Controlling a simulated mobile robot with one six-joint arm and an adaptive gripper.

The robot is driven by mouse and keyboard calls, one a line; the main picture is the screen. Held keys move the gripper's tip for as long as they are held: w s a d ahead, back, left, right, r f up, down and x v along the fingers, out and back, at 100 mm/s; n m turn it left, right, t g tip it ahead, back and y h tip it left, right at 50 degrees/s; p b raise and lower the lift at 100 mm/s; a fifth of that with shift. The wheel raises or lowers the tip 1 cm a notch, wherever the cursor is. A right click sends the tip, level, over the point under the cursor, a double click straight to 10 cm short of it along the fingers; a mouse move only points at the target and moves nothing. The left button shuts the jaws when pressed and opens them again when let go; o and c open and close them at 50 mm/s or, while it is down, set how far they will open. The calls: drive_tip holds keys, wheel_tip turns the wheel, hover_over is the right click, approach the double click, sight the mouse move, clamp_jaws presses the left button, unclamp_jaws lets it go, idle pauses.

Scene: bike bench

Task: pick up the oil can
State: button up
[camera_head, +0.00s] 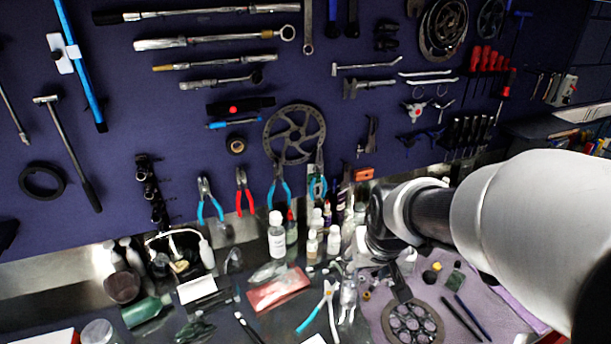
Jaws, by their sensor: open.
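My arm comes in from the right, and my dark gripper (392,278) points down over the bench near the middle right. It is small and partly hidden by my wrist, and its jaws are open. I see nothing clearly held in it. I cannot tell for certain which thing is the oil can. A white bottle (277,240) stands upright among smaller bottles left of my gripper. A green bottle (147,312) lies at the lower left. A small dark green container (455,279) and a yellow and black item (432,273) are right of my gripper.
A toothed disc (412,325) lies on a purple mat (480,290) below my gripper, with dark rods beside it. Blue-handled pliers (322,308) and a red box (279,290) crowd the bench to the left. A pegboard (330,95) hung with tools stands behind.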

sight(352, 284)
drive_tip(key=shift+o, duration=0.8)
drive_tip(key=b+x, duration=0.1)
drive_tip(key=x, duration=0.3)
drive_tip(key=b+x, duration=0.1)
drive_tip(key=x, duration=0.4)
drive_tip(key=b+x, duration=0.1)
drive_tip(key=x, duration=0.3)
drive_tip(key=shift+w+a+b, duration=0.25)
drive_tip(key=shift+w+b, duration=0.1)
drive_tip(key=shift+b, duration=0.05)
drive_tip(key=b+x, duration=0.2)
drive_tip(key=x, duration=0.2)
drive_tip(key=shift+f, duration=0.4)
drive_tip(key=shift+w+f, duration=0.2)
drive_tip(key=shift+f, duration=0.1)
drive_tip(key=shift+r, duration=0.1)
drive_tip(key=shift+c, duration=0.2)
clamp_jaws()
